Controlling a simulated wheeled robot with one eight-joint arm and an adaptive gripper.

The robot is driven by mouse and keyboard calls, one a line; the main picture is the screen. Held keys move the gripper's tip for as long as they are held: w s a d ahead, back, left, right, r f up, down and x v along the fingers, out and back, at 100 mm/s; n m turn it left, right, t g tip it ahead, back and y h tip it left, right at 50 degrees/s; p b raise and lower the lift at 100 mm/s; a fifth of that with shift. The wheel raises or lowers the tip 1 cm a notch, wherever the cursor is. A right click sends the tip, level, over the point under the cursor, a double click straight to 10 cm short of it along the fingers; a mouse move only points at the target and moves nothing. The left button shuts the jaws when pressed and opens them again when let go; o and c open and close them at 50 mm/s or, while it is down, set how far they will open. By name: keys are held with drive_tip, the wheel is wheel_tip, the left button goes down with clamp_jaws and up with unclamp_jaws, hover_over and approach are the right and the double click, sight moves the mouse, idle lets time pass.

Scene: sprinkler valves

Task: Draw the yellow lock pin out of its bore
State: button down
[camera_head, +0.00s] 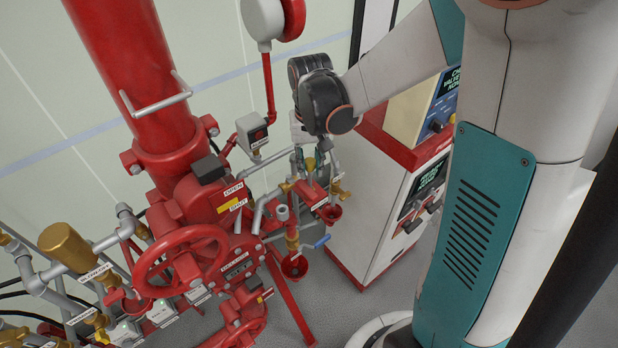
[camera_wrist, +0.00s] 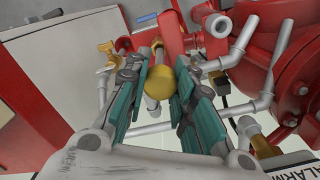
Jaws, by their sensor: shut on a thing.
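The yellow lock pin shows in the wrist view as a round mustard-yellow head (camera_wrist: 157,84), between the teal-padded fingers of my gripper (camera_wrist: 160,76). The fingers are shut on it from both sides. In the head view my gripper (camera_head: 311,160) reaches down at the small valve pipework right of the big red valve.
A red handwheel (camera_head: 181,262) and the red valve body stand to the left. Brass fittings, grey pipes and a blue lever (camera_head: 316,243) lie close below my gripper. A white and red cabinet (camera_head: 385,200) stands close on the right. Bare floor shows below.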

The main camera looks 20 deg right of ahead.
drive_tip(key=shift+r+p, duration=1.55)
drive_tip(key=shift+r, duration=1.25)
drive_tip(key=w+f+n+b, duration=0.2)
drive_tip(key=w+f+b, duration=1.6)
drive_tip(key=b, duration=1.1)
drive_tip(key=shift+w+f+b, duration=0.2)
drive_tip(key=shift+w+b, duration=0.1)
drive_tip(key=shift+w, duration=1.35)
